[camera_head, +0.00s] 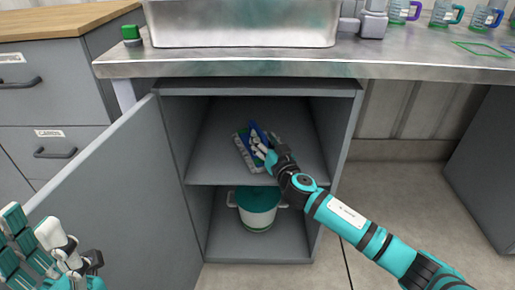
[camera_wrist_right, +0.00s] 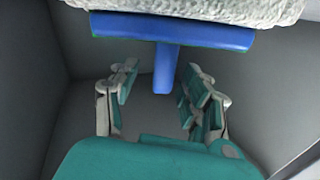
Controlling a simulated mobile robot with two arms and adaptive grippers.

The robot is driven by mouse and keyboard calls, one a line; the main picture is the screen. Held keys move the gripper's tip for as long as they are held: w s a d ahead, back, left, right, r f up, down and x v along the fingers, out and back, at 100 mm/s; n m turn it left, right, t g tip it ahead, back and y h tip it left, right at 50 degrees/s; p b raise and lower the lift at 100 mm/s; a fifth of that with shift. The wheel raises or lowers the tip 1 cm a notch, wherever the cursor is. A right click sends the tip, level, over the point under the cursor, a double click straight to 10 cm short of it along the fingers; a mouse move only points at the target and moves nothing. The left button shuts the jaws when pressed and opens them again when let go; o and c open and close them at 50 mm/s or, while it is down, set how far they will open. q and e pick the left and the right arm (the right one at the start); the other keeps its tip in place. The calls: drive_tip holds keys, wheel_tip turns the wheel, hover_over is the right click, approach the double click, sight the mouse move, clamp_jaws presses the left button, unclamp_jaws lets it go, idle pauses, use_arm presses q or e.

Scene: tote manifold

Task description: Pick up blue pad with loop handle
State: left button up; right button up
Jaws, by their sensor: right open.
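The blue pad (camera_head: 256,131) is on the upper shelf inside the open cabinet, partly hidden by my right gripper (camera_head: 264,153). In the right wrist view, a blue bar (camera_wrist_right: 185,31) with a narrow blue stem lies against a pale, rough pad face (camera_wrist_right: 210,8). The stem reaches down between the fingers of my right gripper (camera_wrist_right: 157,92), which are open with a gap on both sides. I cannot make out the loop of the handle. My left gripper (camera_head: 42,245) is at the lower left, away from the cabinet; its opening is unclear.
The upper shelf (camera_head: 215,172) has side walls close around the right arm. A white pot (camera_head: 258,217) with a teal top stands on the lower shelf. The cabinet door (camera_head: 130,205) is swung open to the left. A steel counter (camera_head: 230,64) overhangs the cabinet.

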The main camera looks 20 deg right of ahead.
drive_tip(key=shift+c, duration=1.5)
drive_tip(key=c, duration=0.7)
drive_tip(key=shift+r, duration=0.1)
